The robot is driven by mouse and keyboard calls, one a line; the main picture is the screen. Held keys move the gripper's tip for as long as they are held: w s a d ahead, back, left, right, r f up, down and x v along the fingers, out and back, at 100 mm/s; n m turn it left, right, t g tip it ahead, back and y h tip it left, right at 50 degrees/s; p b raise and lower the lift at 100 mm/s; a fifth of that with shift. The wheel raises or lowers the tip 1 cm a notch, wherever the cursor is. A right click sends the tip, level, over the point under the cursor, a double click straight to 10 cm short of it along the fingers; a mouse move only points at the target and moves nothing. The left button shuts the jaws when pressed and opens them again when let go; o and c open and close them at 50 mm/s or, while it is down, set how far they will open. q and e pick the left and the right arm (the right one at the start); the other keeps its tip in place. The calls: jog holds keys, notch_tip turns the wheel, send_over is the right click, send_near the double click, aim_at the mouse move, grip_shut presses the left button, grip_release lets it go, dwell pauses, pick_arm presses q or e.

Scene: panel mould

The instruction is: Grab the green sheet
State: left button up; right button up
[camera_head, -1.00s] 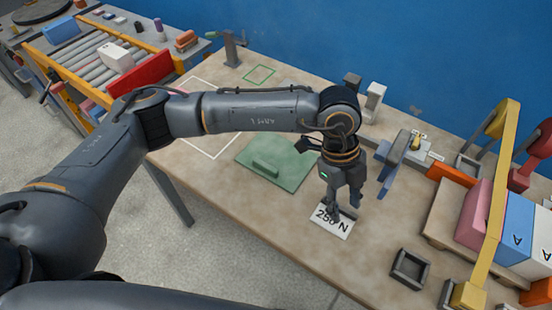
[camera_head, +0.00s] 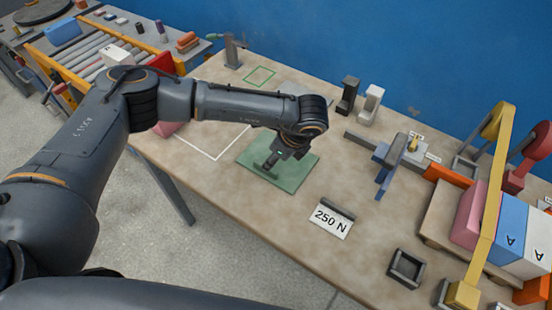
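The green sheet (camera_head: 294,179) lies flat on the tan table. In the earlier view it shows a raised green bar near its middle; that bar is now mostly hidden by my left gripper. My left gripper (camera_head: 267,164) points down over the middle of the sheet, at the place of the bar. Its fingers are small and dark, partly covered by its own wrist, so I cannot tell if they are open or closed on the bar. My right gripper is not in view.
A white "250 N" card (camera_head: 330,218) and a small dark open frame (camera_head: 407,268) lie to the right. A blue clamp-like device (camera_head: 391,165) stands behind the card. Pink, blue and white blocks (camera_head: 516,230) stand at the far right. A white outline is drawn left of the sheet.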

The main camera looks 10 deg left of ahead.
pick_arm(q)
jog(key=x, duration=0.1)
jog(key=p+x, duration=0.1)
jog(key=x, duration=0.1)
jog(key=shift+s+a+f+p, duration=0.2)
jog(key=shift+s+f+p, duration=0.05)
jog(key=shift+f+p, duration=0.1)
jog(key=shift+w+a+f, duration=0.1)
jog(key=shift+a+f, duration=0.05)
jog(key=shift+f, duration=0.4)
grip_shut()
